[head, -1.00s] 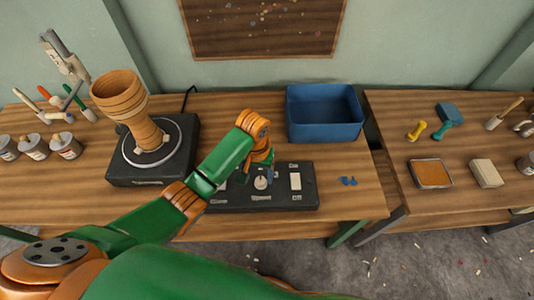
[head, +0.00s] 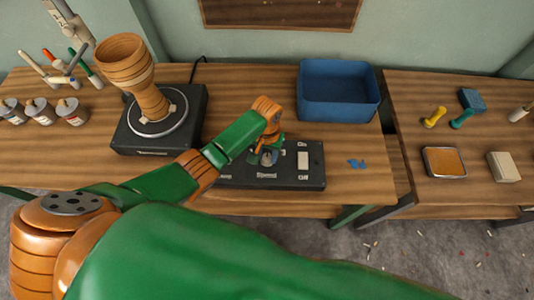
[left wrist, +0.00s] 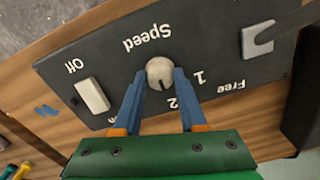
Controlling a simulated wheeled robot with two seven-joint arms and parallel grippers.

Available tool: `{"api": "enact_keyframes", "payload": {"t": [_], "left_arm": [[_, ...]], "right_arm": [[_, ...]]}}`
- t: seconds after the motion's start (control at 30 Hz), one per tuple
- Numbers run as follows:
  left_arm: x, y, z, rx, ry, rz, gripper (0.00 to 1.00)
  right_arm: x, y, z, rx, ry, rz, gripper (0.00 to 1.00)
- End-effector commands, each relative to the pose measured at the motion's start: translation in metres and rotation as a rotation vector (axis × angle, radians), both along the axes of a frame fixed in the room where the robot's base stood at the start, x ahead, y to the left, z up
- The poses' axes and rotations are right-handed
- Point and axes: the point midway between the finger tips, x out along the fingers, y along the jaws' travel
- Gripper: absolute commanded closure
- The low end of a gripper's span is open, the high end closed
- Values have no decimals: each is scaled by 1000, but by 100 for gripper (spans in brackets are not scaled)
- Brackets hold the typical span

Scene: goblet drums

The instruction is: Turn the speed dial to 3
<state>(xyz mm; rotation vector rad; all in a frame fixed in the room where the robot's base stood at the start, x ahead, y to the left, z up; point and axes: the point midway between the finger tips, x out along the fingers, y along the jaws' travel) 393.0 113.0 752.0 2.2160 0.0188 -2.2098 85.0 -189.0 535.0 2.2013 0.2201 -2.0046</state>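The speed dial (left wrist: 160,73) is a round pale knob on the black control panel (left wrist: 215,55), under the word Speed, which appears upside down in the left wrist view. Its dark pointer line runs toward the bottom of that view, a little left of the 2; the 1 is farther right. No 3 shows; my left finger may hide it. My left gripper (left wrist: 160,80) has its blue fingers on either side of the dial, apart, close to its sides; contact is unclear. In the head view the gripper (head: 267,158) hides part of the dial. My right gripper is out of view.
A goblet drum (head: 130,70) stands on the black turntable (head: 185,125). A blue bin (head: 340,117) is behind the panel. Blue bits (head: 357,163) lie to its right.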

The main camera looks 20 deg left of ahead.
Motion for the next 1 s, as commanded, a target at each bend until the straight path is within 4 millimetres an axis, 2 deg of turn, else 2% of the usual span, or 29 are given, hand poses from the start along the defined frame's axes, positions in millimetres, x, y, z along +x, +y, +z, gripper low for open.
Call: {"api": "enact_keyframes", "payload": {"t": [0.03, 0.1, 0.37, 0.57, 1.0], "left_arm": [[0, 0, 0, 0, 1, 0, 86], [0, 0, 0, 0, 1, 0, 100], [0, 0, 1, 1, 1, -19, 100], [0, 0, 2, 0, 1, -109, 100], [1, 0, 2, 0, -2, -504, 100]], "right_arm": [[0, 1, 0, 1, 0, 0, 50], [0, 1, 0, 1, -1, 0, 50], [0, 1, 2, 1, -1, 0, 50], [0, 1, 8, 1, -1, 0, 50], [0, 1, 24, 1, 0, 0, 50]]}}
